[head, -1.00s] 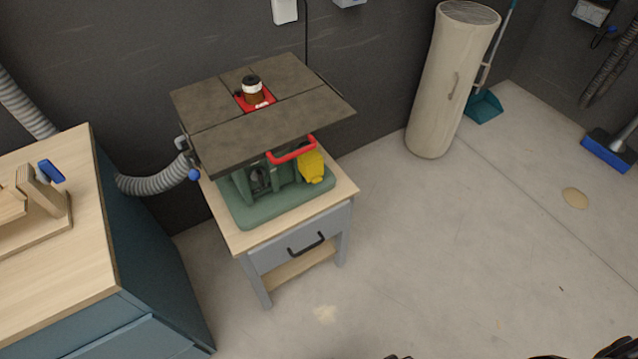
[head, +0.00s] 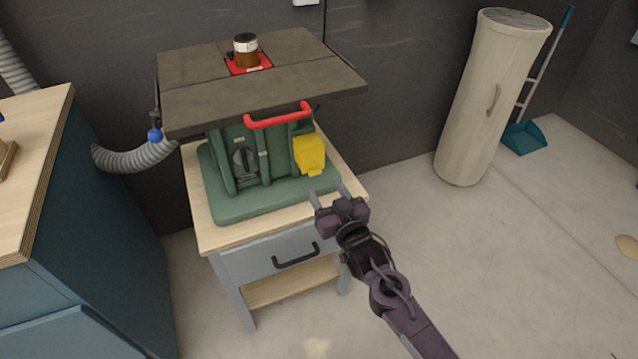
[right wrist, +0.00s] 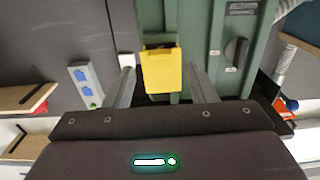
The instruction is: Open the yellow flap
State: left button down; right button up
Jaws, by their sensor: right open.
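The yellow flap (head: 310,155) sits on the front right of the green machine (head: 240,170), below a grey tabletop and beside a red handle. It hangs down against the machine and looks closed. My right gripper (head: 328,190) is open and empty, just in front of and below the flap in the head view. In the right wrist view the yellow flap (right wrist: 161,73) appears between my two spread fingers (right wrist: 160,88), and neither finger visibly touches it. My left gripper is not in view.
The machine stands on a wooden-topped cabinet with a grey drawer (head: 290,258). A red handle (head: 278,117) juts out above the flap. A blue workbench (head: 80,240) stands at left, a beige cylinder (head: 490,100) at right.

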aim_at(310, 155)
jog(key=shift+x, duration=2.3)
jog(key=shift+c, duration=0.4)
jog(key=shift+f, duration=0.1)
grip_shut()
